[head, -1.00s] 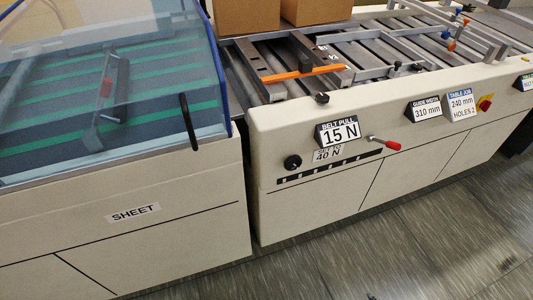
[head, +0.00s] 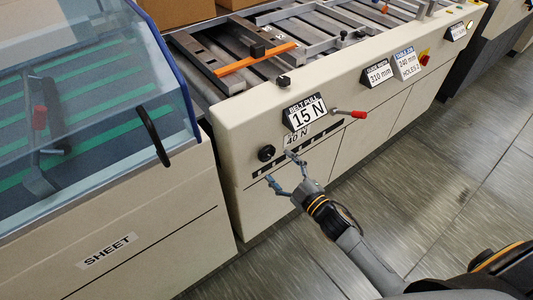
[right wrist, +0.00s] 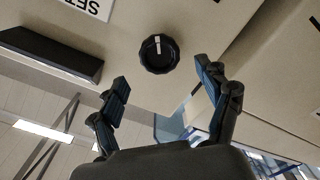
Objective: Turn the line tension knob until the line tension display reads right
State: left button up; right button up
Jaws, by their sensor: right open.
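A black round knob (head: 266,153) sits on the cream machine's front panel. It also shows in the right wrist view (right wrist: 159,54), with a white mark on its face. Above and right of it, a display (head: 305,114) headed BELT PULL reads 15 N. Below that, a partly covered label (head: 297,136) shows 40 N; the wrist view shows SET on a label (right wrist: 86,6). No label reading line tension is visible. My right gripper (head: 281,168) is open and empty, its fingers pointing at the panel near the knob, apart from it. My left gripper is not in view.
A red-tipped lever (head: 358,115) sticks out right of the display. A dark slotted strip (head: 290,157) runs below the knob. Guide width (head: 377,73) and table job (head: 407,62) displays stand farther right. A clear-covered sheet machine (head: 100,236) stands left. The floor in front is open.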

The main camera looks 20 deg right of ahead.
aim_at(268, 155)
jog(key=x, duration=0.6)
jog(key=shift+w, duration=0.2)
jog(key=shift+c, duration=0.2)
jog(key=c, duration=1.1)
